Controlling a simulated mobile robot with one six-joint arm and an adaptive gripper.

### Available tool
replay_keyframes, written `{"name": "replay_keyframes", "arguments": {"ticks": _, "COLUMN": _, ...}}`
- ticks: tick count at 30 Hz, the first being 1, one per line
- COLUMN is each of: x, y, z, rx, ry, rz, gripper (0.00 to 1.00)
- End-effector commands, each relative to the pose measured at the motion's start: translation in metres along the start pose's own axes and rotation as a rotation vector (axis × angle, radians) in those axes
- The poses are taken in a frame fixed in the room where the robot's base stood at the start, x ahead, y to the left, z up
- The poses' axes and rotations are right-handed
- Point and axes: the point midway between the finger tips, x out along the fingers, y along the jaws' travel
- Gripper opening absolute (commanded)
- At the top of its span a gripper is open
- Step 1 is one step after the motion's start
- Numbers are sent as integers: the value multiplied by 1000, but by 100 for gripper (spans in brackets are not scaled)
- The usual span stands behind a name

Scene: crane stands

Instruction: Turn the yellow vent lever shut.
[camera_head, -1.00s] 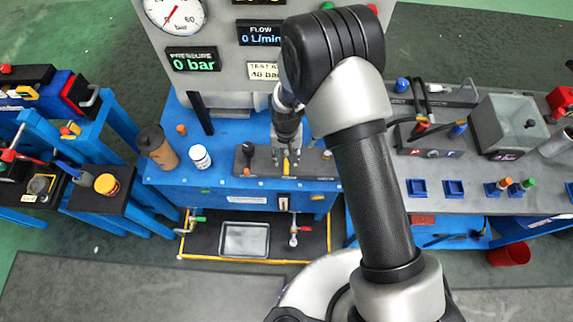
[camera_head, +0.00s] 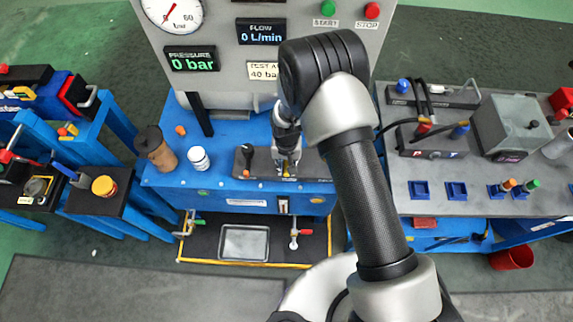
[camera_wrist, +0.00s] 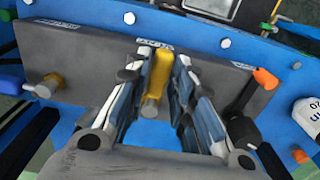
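The yellow vent lever (camera_wrist: 158,75) stands out from a grey valve block (camera_wrist: 95,65) in the wrist view. My gripper (camera_wrist: 163,62) is open, with one finger on each side of the lever. Narrow gaps seem to show between the lever and the fingers; I cannot tell whether either touches. In the head view my gripper (camera_head: 287,162) is down at the valve block (camera_head: 318,168), and its fingers hide most of the lever.
A brass fitting (camera_wrist: 50,83) is on the block's other end. A white bottle (camera_head: 199,159) and a brown cup (camera_head: 157,148) stand left of the block. The gauge panel (camera_head: 225,20) rises behind.

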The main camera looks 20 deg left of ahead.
Motion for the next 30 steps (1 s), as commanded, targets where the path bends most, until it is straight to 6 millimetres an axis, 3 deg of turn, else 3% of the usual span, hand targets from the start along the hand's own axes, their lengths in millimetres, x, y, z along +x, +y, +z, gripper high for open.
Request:
{"name": "replay_keyframes", "arguments": {"ticks": 9, "x": 0, "y": 0, "z": 0, "rx": 0, "ry": 0, "rz": 0, "gripper": 0}}
{"name": "replay_keyframes", "arguments": {"ticks": 30, "x": 0, "y": 3, "z": 0, "rx": -46, "ry": 0, "rz": 0, "gripper": 0}}
